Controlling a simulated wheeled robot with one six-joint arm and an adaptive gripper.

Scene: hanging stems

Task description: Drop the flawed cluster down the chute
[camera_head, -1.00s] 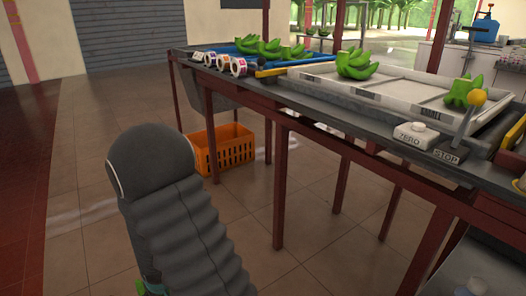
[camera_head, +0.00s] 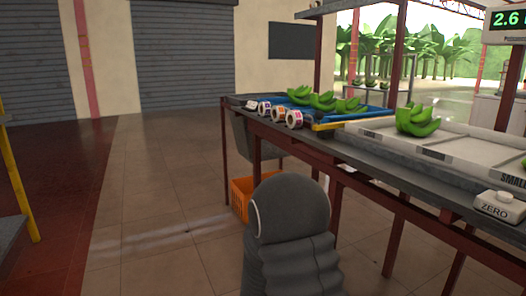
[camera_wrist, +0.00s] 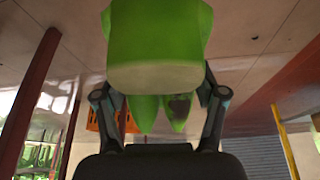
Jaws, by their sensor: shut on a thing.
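My gripper (camera_wrist: 160,98) is shut on a green banana cluster (camera_wrist: 158,38) in the wrist view. The cluster's broad cut crown faces the camera, and a dark blotch shows on one finger. In the head view my gripper and the held cluster are hidden; only my grey arm shows at the bottom. A grey slanted panel (camera_head: 259,146) hangs under the far left end of the long table, above an orange crate (camera_head: 241,196). It may be the chute; I cannot tell for sure.
The long table (camera_head: 345,168) runs along the right, with a blue tray (camera_head: 372,115), label rolls (camera_head: 278,114), a white tray (camera_head: 461,148) and more green clusters (camera_head: 417,121). A yellow post (camera_head: 18,180) stands at the left edge. The tiled floor between is clear.

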